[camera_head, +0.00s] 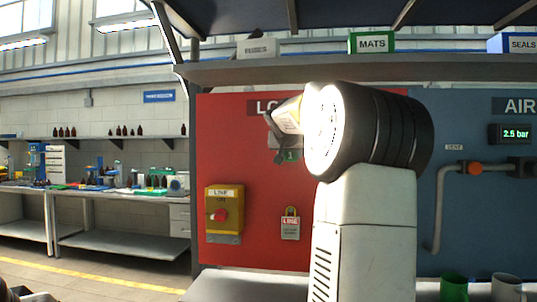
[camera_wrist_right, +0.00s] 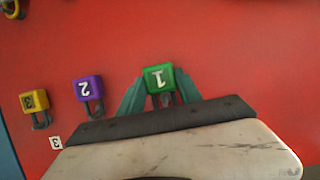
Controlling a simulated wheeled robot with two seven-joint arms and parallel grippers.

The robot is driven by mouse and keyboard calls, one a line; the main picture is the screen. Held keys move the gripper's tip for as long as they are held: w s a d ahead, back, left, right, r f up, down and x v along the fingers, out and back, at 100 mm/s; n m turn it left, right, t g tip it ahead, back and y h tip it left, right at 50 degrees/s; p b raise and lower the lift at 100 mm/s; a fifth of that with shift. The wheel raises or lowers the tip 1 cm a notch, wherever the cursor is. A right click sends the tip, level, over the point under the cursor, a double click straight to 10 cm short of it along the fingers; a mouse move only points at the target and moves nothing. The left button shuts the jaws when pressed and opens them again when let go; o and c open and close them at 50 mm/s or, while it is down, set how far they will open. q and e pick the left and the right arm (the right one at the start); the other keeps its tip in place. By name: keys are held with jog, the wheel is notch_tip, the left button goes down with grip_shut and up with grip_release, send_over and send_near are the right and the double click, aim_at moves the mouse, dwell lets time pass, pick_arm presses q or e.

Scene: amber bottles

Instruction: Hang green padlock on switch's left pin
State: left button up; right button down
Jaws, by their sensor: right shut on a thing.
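The green padlock (camera_wrist_right: 160,78), marked 1, is between the teal fingers of my right gripper (camera_wrist_right: 160,92) in the wrist view, which shows the board upside down. The gripper is shut on it, close to the red board. The yellow switch (camera_head: 222,213), with a red knob and a LINE label, is on the board lower left of the gripper. I cannot make out its pins clearly. My left gripper is not in view.
Purple padlock 2 (camera_wrist_right: 88,90) and yellow padlock 3 (camera_wrist_right: 34,101) hang beside the green one. A shelf (camera_head: 230,72) juts out above. A green cup (camera_head: 454,289) stands at the lower right.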

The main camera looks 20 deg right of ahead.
aim_at(289, 153)
jog(key=shift+s+a, duration=0.45)
jog(key=shift+s, duration=0.3)
jog(key=shift+s+a, duration=0.5)
jog(key=shift+s, duration=0.3)
jog(key=shift+s+a, duration=0.45)
jog(key=shift+s, duration=0.3)
